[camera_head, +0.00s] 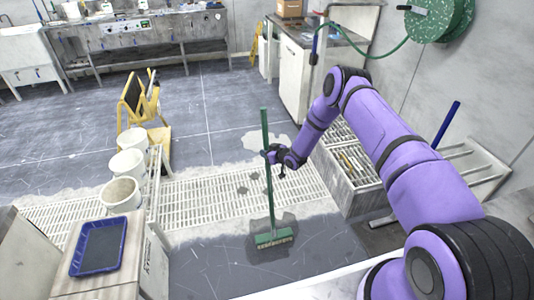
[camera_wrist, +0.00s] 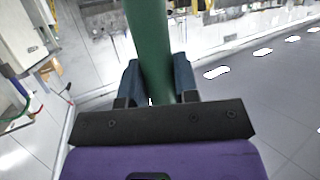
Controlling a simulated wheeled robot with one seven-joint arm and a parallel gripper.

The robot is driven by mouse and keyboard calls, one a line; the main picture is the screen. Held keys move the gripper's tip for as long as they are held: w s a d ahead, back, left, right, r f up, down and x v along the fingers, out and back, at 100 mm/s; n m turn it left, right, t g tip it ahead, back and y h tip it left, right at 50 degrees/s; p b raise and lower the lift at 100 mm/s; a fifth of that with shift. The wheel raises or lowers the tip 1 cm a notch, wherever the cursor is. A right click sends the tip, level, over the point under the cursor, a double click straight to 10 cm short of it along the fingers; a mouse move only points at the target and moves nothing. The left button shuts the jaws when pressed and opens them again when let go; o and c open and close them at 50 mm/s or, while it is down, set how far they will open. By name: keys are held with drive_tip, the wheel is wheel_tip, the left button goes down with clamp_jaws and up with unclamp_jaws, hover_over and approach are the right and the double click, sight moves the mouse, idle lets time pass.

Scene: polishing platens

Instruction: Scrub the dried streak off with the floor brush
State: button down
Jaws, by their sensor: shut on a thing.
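The floor brush (camera_head: 266,195) has a long green handle and a green head with pale bristles. It stands nearly upright, its head low against the dark floor just in front of the white slotted grating. My gripper (camera_head: 272,155) is shut on the handle partway up. In the wrist view the green handle (camera_wrist: 148,35) passes between the dark fingers of my gripper (camera_wrist: 157,80). The dried streak cannot be told for certain; dark patches lie around the brush head, and a pale patch (camera_head: 267,140) lies behind the grating. The brush head is outside the wrist view.
White buckets (camera_head: 121,192) and a blue tray (camera_head: 99,246) stand at left. A yellow folding stand (camera_head: 157,143) is behind them. A floor trough (camera_head: 350,185) and a low rack (camera_head: 470,165) lie at right. Open floor (camera_head: 200,105) stretches behind the grating.

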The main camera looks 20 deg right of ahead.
drive_tip(key=shift+w+r, duration=0.2)
drive_tip(key=shift+w, duration=1.55)
drive_tip(key=shift+w+f, duration=0.15)
drive_tip(key=shift+w, duration=1.6)
drive_tip(key=shift+w, duration=0.1)
drive_tip(key=shift+w, duration=0.95)
drive_tip(key=shift+r, duration=0.25)
